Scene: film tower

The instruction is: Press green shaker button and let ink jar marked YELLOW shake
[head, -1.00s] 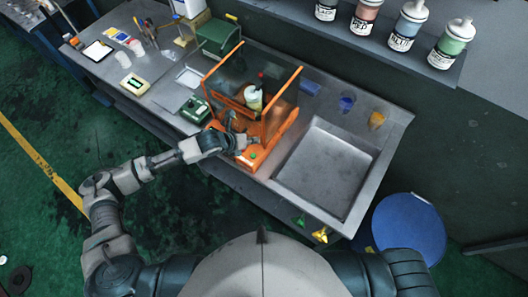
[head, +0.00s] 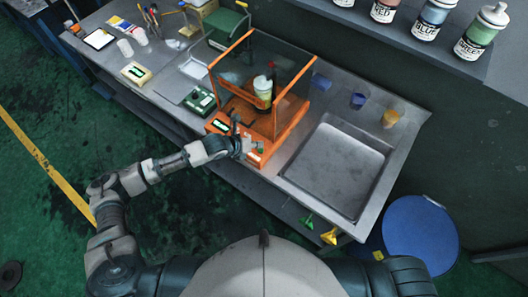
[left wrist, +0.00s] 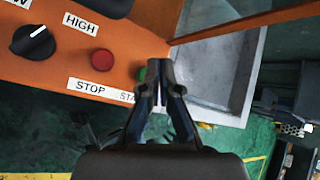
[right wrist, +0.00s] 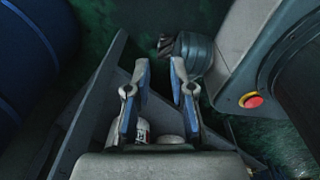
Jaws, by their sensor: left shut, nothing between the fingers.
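The orange shaker (head: 262,145) stands on the metal counter with clear panels around it. A white-lidded jar with a yellowish band (head: 263,88) stands inside; its label is too small to read. My left gripper (head: 256,149) is shut and empty at the shaker's front control panel. In the left wrist view its closed fingertips (left wrist: 160,68) lie over the edge of the green button (left wrist: 141,75), at the START label; I cannot tell whether they touch it. The red STOP button (left wrist: 102,60) is to the left. My right gripper (right wrist: 161,68) is open and empty.
A black dial (left wrist: 33,41) sits left of the STOP button. A sink (head: 337,165) is right of the shaker, and a green device (head: 200,100) is to its left. Several ink bottles stand on the upper shelf (head: 400,45). A blue bin (head: 420,235) stands on the floor.

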